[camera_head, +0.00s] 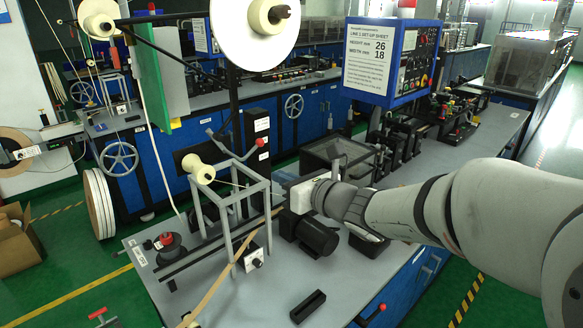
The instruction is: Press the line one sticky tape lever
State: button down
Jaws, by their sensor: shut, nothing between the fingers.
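My arm reaches in from the right. My gripper (284,188) is by the right side of the grey frame (233,215), to the right of and lower in the picture than the red knob. The gripper looks apart from that knob. Its fingers are small and partly lost against the frame; they are shut and empty.
The line 1 sheet (373,58) is on a blue control box (400,65). A black motor (316,237) sits below my gripper. A cream spool (199,169) and a brown tape strip (225,275) are at the frame.

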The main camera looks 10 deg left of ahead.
jog(key=w+a+r+p, duration=0.3)
jog(key=w+a+p, duration=0.1)
jog(key=shift+w+a, duration=0.3)
jog(key=shift+s, duration=0.1)
